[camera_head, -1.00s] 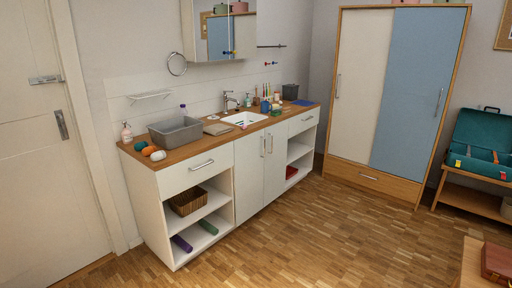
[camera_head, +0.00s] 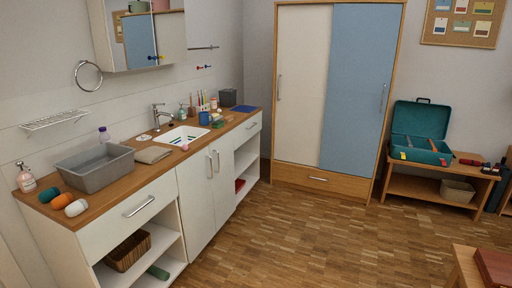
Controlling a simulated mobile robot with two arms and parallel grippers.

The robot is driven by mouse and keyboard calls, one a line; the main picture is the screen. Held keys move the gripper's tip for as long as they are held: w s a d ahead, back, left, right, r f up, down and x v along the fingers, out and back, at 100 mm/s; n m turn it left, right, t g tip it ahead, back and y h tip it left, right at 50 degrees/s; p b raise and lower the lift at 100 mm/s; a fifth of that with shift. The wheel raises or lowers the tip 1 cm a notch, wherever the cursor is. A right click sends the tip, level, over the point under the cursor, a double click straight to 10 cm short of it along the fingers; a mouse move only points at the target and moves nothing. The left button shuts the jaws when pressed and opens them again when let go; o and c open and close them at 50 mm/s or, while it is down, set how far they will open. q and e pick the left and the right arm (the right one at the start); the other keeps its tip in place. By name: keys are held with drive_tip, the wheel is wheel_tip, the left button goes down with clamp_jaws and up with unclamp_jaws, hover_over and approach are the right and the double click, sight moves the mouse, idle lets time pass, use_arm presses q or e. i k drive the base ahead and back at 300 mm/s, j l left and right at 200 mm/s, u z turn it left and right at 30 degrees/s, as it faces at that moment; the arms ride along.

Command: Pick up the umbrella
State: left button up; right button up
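I see no umbrella that I can make out for sure in the head view. A long green rolled thing (camera_head: 158,272) lies on the bottom shelf of the wooden-topped washstand (camera_head: 115,183); I cannot tell what it is. The washstand's drawers are shut. Neither of my grippers shows in the view.
A grey basin (camera_head: 110,172) and several small items stand on the washstand. A wicker basket (camera_head: 128,251) sits on its shelf. A wardrobe (camera_head: 345,90) is shut. A teal toolbox (camera_head: 420,148) stands open on a low bench (camera_head: 430,188). The middle floor is clear.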

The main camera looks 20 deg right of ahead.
sight(464, 161)
drive_tip(key=i+l+z, duration=0.25)
drive_tip(key=i+z, duration=0.15)
drive_tip(key=i, duration=0.2)
drive_tip(key=i+z, duration=0.45)
drive_tip(key=i, duration=0.2)
drive_tip(key=i+j+z, duration=0.15)
drive_tip(key=i+z, duration=0.25)
drive_tip(key=i, duration=0.2)
drive_tip(key=i+l+z, duration=0.2)
drive_tip(key=i, duration=0.35)
drive_tip(key=i+j+z, duration=0.1)
drive_tip(key=i+z, duration=0.15)
drive_tip(key=i, duration=0.3)
drive_tip(key=i+j+z, duration=0.2)
drive_tip(key=i, duration=0.35)
drive_tip(key=i+j+z, duration=0.2)
drive_tip(key=i, duration=0.35)
drive_tip(key=i+l+z, duration=0.15)
drive_tip(key=i, duration=0.25)
drive_tip(key=i+l+z, duration=0.1)
drive_tip(key=i+l, duration=0.25)
drive_tip(key=i+l+z, duration=0.15)
drive_tip(key=i, duration=0.4)
drive_tip(key=i+l, duration=0.2)
drive_tip(key=l, duration=0.2)
drive_tip(key=i+l+u, duration=0.1)
drive_tip(key=i+l, duration=0.15)
drive_tip(key=l, duration=0.15)
drive_tip(key=i+l, duration=0.2)
drive_tip(key=l, duration=0.2)
